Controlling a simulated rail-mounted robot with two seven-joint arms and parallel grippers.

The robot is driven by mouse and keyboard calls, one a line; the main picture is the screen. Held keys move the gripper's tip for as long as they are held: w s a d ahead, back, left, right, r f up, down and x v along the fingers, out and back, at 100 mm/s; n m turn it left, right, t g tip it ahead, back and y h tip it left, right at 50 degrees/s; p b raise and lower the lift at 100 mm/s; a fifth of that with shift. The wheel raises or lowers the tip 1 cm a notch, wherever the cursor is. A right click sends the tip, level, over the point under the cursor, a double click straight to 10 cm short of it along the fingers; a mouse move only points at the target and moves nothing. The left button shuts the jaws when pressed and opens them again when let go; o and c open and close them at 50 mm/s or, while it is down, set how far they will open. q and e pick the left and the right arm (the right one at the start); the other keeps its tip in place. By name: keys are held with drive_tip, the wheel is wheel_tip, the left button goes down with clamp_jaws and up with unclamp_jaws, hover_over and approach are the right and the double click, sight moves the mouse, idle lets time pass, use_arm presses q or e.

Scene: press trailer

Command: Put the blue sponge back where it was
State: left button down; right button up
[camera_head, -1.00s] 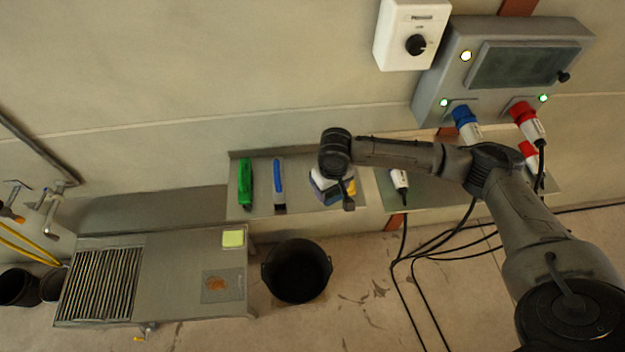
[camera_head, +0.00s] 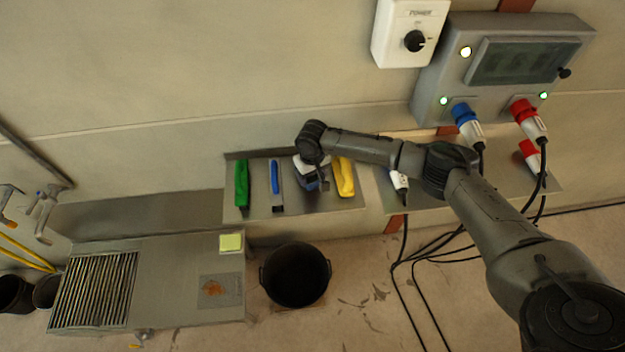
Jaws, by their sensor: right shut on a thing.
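My right gripper (camera_head: 319,180) points down over the metal wall shelf (camera_head: 252,208), between the blue-handled brush and a yellow tool. It is shut on a blue thing (camera_head: 308,184), which looks like the blue sponge. My wrist and fingers cover much of it, and a white part shows beside it. I cannot tell whether it touches the shelf. My left gripper is not in view.
On the shelf lie a green brush (camera_head: 242,184), a blue-handled brush (camera_head: 275,182) and a yellow tool (camera_head: 344,177). A yellow-green pad (camera_head: 231,242) lies on the sink counter (camera_head: 175,282). A black bucket (camera_head: 295,275) stands below. Plugs and cables are at right.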

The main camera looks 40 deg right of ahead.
drive_tip(key=shift+f, duration=1.4)
drive_tip(key=shift+f, duration=0.15)
drive_tip(key=o, duration=0.8)
drive_tip(key=shift+o, duration=0.2)
wheel_tip(320, 180, up, 11)
drive_tip(key=shift+f+p, duration=0.1)
drive_tip(key=shift+p, duration=0.45)
drive_tip(key=shift+r, duration=0.75)
